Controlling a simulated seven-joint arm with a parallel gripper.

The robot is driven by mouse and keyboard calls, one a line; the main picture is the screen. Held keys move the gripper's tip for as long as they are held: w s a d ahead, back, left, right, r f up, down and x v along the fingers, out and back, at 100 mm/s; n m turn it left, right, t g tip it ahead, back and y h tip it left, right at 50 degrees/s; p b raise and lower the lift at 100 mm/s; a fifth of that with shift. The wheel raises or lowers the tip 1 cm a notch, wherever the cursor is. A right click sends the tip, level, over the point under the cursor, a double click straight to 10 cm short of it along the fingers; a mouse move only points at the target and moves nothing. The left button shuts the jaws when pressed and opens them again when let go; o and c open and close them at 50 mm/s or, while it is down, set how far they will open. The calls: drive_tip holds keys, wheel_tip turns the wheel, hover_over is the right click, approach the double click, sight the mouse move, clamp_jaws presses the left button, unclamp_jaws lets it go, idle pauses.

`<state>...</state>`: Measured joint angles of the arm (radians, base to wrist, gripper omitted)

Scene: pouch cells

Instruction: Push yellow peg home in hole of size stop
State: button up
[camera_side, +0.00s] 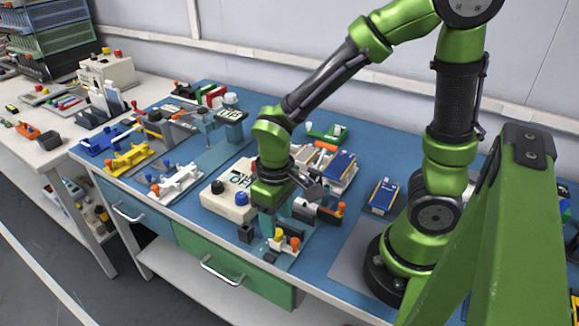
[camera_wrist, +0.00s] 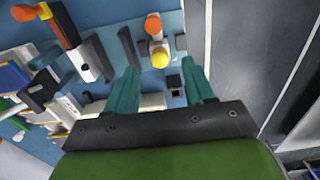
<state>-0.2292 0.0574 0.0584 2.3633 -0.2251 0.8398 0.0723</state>
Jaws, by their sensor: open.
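The yellow peg (camera_side: 278,233) stands at the front edge of the bench, beside an orange knob (camera_side: 294,243). In the wrist view the yellow peg (camera_wrist: 160,60) shows its round top just beyond and between my fingertips, with the orange knob (camera_wrist: 153,25) farther up. Both sit on a small pale fitting on a blue-grey plate (camera_wrist: 172,20), which seems to be the size stop. My gripper (camera_side: 274,221) points down close over this plate; in the wrist view its teal fingers (camera_wrist: 161,70) are apart with nothing between them. The hole and the peg's depth are hidden.
A small black block (camera_wrist: 174,83) lies near my right finger. A cream box with black and blue knobs (camera_side: 228,200) stands left of my gripper. A dark clamp-like part with an orange end (camera_side: 332,212) is to the right. The bench's front edge is close.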

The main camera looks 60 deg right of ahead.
sight(278, 231)
wheel_tip(278, 231, up, 13)
idle(0.3)
drive_tip(key=shift+r, duration=0.1)
drive_tip(key=s+d+r+m+t+y, duration=0.2)
drive_tip(key=d+r+m+t, duration=0.1)
drive_tip(key=t, duration=0.4)
drive_tip(key=shift+s+d+r+m, duration=0.2)
drive_tip(key=shift+d+m, duration=0.3)
drive_tip(key=shift+d, duration=0.2)
